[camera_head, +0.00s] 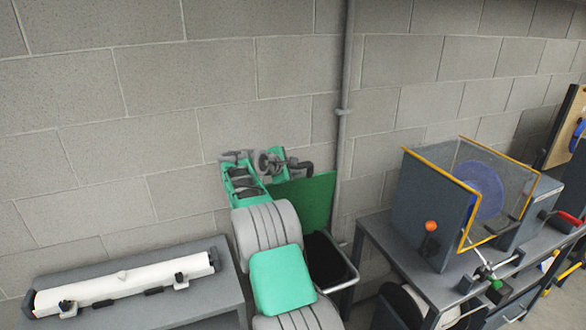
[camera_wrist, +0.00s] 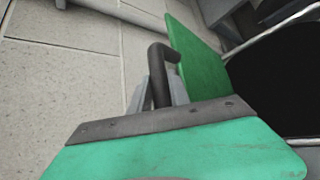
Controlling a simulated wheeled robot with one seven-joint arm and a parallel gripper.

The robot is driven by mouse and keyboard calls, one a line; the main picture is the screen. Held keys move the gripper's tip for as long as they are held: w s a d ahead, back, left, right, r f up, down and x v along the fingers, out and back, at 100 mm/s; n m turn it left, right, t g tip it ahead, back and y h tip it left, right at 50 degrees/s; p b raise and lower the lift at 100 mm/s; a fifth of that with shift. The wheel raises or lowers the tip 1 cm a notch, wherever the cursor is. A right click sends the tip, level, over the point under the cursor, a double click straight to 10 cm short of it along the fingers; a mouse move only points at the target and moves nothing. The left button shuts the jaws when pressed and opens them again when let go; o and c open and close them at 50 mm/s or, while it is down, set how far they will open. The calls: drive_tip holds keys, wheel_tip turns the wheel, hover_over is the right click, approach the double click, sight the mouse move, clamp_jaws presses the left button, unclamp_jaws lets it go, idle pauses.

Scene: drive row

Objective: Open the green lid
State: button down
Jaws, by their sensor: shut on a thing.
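The green lid (camera_head: 312,198) stands raised, close to upright, at the back of a dark bin (camera_head: 328,262). In the wrist view the lid (camera_wrist: 196,50) shows steeply edge-on, with a dark curved handle (camera_wrist: 160,62) on its left side. My gripper (camera_head: 284,164) is at the lid's upper left, by the wall, and is shut on the handle. The gripper's grey fingers (camera_wrist: 172,92) show in the wrist view beside the handle; their tips are partly hidden. The bin's dark opening (camera_wrist: 283,80) is uncovered to the right of the lid.
A block wall (camera_head: 150,100) with a vertical pipe (camera_head: 343,110) is close behind my gripper. A grey bench with a white roll (camera_head: 120,285) stands at the left. A table (camera_head: 385,245) with a clear-sided guarded machine (camera_head: 435,205) stands right of the bin. My arm covers part of the bin.

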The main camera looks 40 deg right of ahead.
drive_tip(key=shift+s+f, duration=0.15)
drive_tip(key=shift+f, duration=0.25)
drive_tip(key=c, duration=1.2)
unclamp_jaws()
drive_tip(key=shift+d, duration=0.15)
drive_tip(key=shift+c, duration=0.2)
drive_tip(key=shift+r, duration=0.15)
drive_tip(key=shift+a+r, duration=0.1)
drive_tip(key=shift+a, duration=0.15)
drive_tip(key=b+v, duration=0.2)
drive_tip(key=v, duration=0.5)
drive_tip(key=shift+a+r, duration=0.1)
